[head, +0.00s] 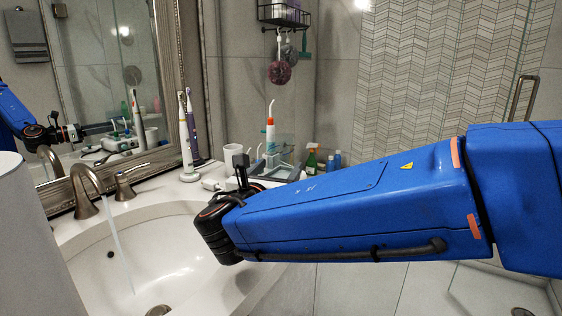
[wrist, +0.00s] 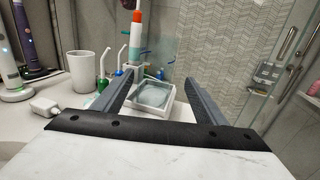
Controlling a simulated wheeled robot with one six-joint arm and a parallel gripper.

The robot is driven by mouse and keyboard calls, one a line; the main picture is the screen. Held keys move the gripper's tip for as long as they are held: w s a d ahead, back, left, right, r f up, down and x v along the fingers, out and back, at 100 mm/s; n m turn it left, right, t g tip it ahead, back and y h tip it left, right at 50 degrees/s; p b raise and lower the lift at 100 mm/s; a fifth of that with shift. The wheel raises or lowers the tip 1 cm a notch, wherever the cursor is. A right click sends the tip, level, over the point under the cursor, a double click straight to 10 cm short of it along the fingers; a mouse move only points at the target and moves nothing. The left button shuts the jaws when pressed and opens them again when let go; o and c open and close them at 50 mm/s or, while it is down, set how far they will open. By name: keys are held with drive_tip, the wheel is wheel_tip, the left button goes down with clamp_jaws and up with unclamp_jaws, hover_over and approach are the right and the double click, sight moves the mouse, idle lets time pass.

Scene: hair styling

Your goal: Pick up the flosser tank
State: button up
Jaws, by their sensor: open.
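The water flosser stands on the counter beyond my gripper, with a white handle and orange band (head: 270,130); it also shows in the wrist view (wrist: 136,35). At its foot is a square, clear-walled basin with a pale rim, which looks like the flosser tank (wrist: 152,94). In the head view the tank area (head: 276,168) is partly hidden by my arm. My gripper (wrist: 158,78) is open and empty. In the wrist view its fingers point toward the tank, which appears between them and apart from them.
A white cup (wrist: 83,70) stands left of the flosser, and a white electric toothbrush (head: 186,140) and a purple one (wrist: 30,45) farther left. A white charger (wrist: 46,106) lies near them. The sink (head: 150,260) has running water. Small bottles (head: 312,160) stand behind my arm.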

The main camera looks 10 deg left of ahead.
sight(281, 160)
drive_tip(key=shift+w+a+r, duration=0.15)
drive_tip(key=shift+w, duration=2.55)
drive_tip(key=c, duration=1.2)
